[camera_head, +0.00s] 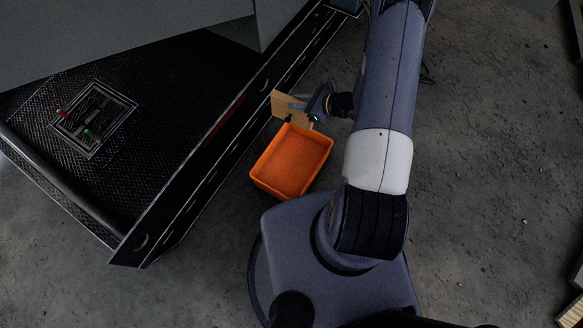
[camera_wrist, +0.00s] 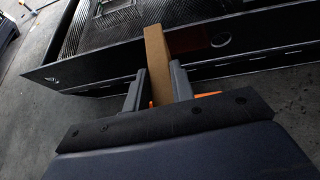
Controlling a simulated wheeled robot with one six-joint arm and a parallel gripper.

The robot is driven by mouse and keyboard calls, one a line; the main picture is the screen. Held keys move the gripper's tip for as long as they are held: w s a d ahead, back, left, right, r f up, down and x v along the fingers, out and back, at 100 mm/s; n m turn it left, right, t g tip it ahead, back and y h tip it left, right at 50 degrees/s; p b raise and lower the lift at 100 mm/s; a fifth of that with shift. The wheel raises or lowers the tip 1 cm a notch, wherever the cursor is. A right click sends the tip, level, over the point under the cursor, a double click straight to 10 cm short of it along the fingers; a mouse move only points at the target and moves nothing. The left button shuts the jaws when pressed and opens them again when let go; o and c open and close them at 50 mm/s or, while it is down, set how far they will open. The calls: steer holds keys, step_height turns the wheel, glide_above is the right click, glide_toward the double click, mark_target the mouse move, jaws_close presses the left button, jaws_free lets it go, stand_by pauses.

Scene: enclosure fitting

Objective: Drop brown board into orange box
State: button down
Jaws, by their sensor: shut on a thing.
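The brown board (camera_head: 284,106) is held in my gripper (camera_head: 309,109), just past the far edge of the orange box. The orange box (camera_head: 294,160) is an open, empty-looking tray on the floor. In the wrist view the board (camera_wrist: 158,66) stands out edge-on between the two fingers of my gripper (camera_wrist: 158,85), which are shut on it. Only small bits of the orange box (camera_wrist: 207,95) show behind the fingers there; the rest is hidden. How high the board is above the box is hard to tell.
A dark metal enclosure (camera_head: 150,180) with a raised rim lies close to the left of the box. A square framed fitting (camera_head: 93,118) with small coloured parts sits on its floor. Bare concrete floor (camera_head: 480,180) is free to the right of my arm.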

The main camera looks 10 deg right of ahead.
step_height(320, 180, down, 32)
steer(key=s+b, duration=0.1)
steer(key=b, duration=1.9)
steer(key=shift+s+d+m+t+h+b, duration=0.2)
steer(key=shift+d+m+t+h+b, duration=0.1)
steer(key=shift+m+h, duration=0.1)
steer(key=c, duration=1.1)
jaws_free()
steer(key=shift+p+v, duration=1.55)
steer(key=shift+v, duration=3.85)
